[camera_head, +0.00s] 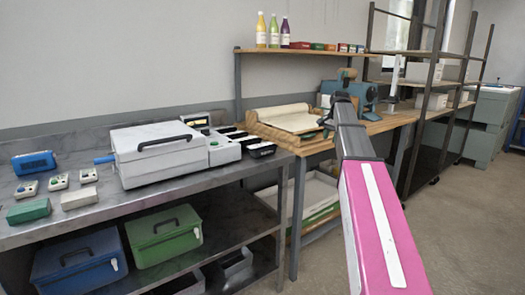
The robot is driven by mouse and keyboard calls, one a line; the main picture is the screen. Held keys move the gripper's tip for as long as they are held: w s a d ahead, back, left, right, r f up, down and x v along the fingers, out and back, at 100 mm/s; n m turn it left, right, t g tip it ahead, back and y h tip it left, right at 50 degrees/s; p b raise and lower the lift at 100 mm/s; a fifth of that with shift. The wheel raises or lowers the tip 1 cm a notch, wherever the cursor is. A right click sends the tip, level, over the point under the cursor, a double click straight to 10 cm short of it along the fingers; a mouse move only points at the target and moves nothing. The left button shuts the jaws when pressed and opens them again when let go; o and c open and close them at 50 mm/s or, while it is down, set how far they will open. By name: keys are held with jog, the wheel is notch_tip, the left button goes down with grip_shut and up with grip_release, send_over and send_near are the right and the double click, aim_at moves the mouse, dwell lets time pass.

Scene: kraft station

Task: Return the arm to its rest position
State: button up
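My arm (378,225), pink with a white stripe, reaches from the bottom right up and away toward the wooden bench. Its dark grey far part (352,138) ends in front of a teal machine on that bench. My gripper (340,99) seems to be at this far dark end, small and seen from behind. I cannot make out its fingers or whether it holds anything. I cannot tell whether the arm's end touches the machine or only overlaps it in the picture.
The teal machine (369,97) stands on the wooden bench (380,126) beside a paper sheet (290,121). At left, a metal table (230,177) carries a white lidded box (158,158) and small devices. Open shelving (434,72) stands behind. Floor at right (465,225) is clear.

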jog(key=s+a+f+n, duration=0.1)
jog(key=s+a+f, duration=0.1)
jog(key=s+f, duration=0.35)
jog(key=s+a+f+n, duration=0.2)
jog(key=s+f, duration=0.1)
jog(key=f, duration=0.6)
jog(key=s+a+f+n, duration=0.1)
jog(key=s+a+f, duration=0.25)
jog(key=f, duration=0.45)
jog(key=s+a+f+n, duration=0.2)
jog(key=s+f, duration=0.6)
jog(key=s, duration=0.2)
jog(key=s+a+f+n+g+h, duration=0.1)
jog(key=s+a+f+n, duration=0.1)
jog(key=s+f, duration=0.7)
jog(key=shift+s+a+n, duration=0.3)
jog(key=shift+s+n, duration=0.1)
jog(key=shift+s, duration=0.35)
